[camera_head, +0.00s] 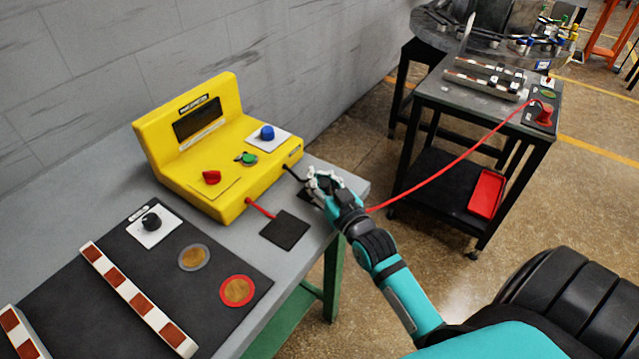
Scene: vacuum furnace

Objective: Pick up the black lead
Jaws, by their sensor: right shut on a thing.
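A yellow meter box (215,150) with a dark display, a red knob, a green knob and a blue knob stands on the grey table. The black lead (290,174) comes out of its right side and runs to my right gripper (322,184). My right gripper is shut on the black lead at the table's right edge. The fingers hide the held end. My left gripper is not in view.
A dark square pad (284,230) lies beside my gripper. A black mat (120,290) with a striped bar covers the front left.

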